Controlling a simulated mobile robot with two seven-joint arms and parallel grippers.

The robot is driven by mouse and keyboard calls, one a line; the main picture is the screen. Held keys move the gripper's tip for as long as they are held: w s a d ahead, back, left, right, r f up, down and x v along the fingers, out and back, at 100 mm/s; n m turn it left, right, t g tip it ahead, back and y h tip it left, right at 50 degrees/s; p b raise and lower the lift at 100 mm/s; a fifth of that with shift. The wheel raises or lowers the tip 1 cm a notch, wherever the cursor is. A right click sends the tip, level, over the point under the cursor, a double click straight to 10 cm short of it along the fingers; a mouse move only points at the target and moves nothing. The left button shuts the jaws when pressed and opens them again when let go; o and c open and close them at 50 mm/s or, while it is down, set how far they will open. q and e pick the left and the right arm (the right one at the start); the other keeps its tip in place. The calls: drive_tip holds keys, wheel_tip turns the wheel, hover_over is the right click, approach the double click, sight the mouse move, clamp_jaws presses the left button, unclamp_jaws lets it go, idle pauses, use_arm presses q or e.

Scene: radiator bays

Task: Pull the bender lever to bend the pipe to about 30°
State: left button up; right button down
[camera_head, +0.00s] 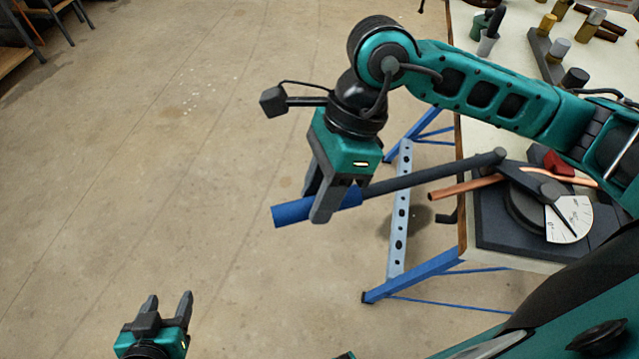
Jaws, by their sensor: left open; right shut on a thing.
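The bender lever (430,176) is a dark rod with a blue handle (292,213), reaching left from the bender (520,212) past the table edge. My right gripper (322,212) is shut on the blue handle. The copper pipe (462,188) lies in the bender and sticks out to the left, below the lever; part of it is hidden under the bender's arm. A white angle dial (570,220) with a dark pointer sits on the bender; its marks are too small to read. A red block (558,163) is beside the pipe. My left gripper (168,303) is open and empty, low at the left.
The bender stands on a pale-topped table (490,80) with blue legs (415,275). Several fittings and a cup (488,42) stand at its far end. The concrete floor left of the table is clear. A shelf (20,50) is at the far left.

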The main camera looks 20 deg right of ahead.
drive_tip(key=shift+s+a+n, duration=0.2)
drive_tip(key=shift+s, duration=0.45)
drive_tip(key=shift+s+a+n, duration=0.15)
drive_tip(key=shift+s+n, duration=0.05)
drive_tip(key=shift+s, duration=0.4)
drive_tip(key=c, duration=0.8)
unclamp_jaws()
drive_tip(key=shift+s, duration=0.1)
drive_tip(key=v, duration=1.3)
drive_tip(key=shift+w, duration=0.4)
drive_tip(key=shift+c, duration=0.4)
